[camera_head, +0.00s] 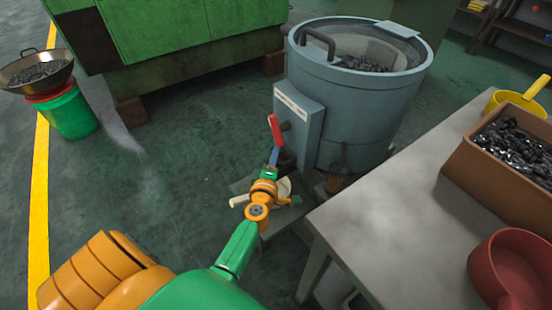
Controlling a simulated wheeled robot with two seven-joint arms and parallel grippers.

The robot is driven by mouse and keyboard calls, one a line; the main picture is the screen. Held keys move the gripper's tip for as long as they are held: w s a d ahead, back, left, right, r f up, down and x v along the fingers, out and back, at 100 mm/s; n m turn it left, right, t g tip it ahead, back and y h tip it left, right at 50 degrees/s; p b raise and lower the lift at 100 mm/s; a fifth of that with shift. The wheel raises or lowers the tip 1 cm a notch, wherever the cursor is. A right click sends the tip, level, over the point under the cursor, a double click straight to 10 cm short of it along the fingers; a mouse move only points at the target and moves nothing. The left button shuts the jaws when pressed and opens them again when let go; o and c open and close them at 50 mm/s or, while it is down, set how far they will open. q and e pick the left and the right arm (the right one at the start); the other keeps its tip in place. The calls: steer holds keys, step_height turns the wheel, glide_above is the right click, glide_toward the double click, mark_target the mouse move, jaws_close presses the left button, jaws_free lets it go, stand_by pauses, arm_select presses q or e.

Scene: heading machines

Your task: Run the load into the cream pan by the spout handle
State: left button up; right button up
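The grey-blue drum (350,105) holds dark metal pieces (362,63) and has a spout box (300,125) low on its near side. The red spout handle (274,128) stands out in front of that box. The cream pan (284,187) sits below, near the drum's foot, mostly hidden behind my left wrist; its stub handle shows to the left. My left gripper (273,154) reaches up to the lower end of the red handle, over it in the picture. I cannot tell whether its fingers are closed on the handle. My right gripper is not in view.
A grey table (400,225) at right carries a brown bin (510,145) of metal parts, a yellow scoop (520,100) and a red bowl (512,270). A green bucket (70,115) bearing a metal pan (36,72) stands at left. The floor between is clear.

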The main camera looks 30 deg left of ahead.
arm_select(q)
steer(key=shift+w+a, duration=0.1)
steer(key=shift+w, duration=0.1)
jaws_close()
stand_by(0.3)
steer(key=shift+s, duration=0.1)
stand_by(0.9)
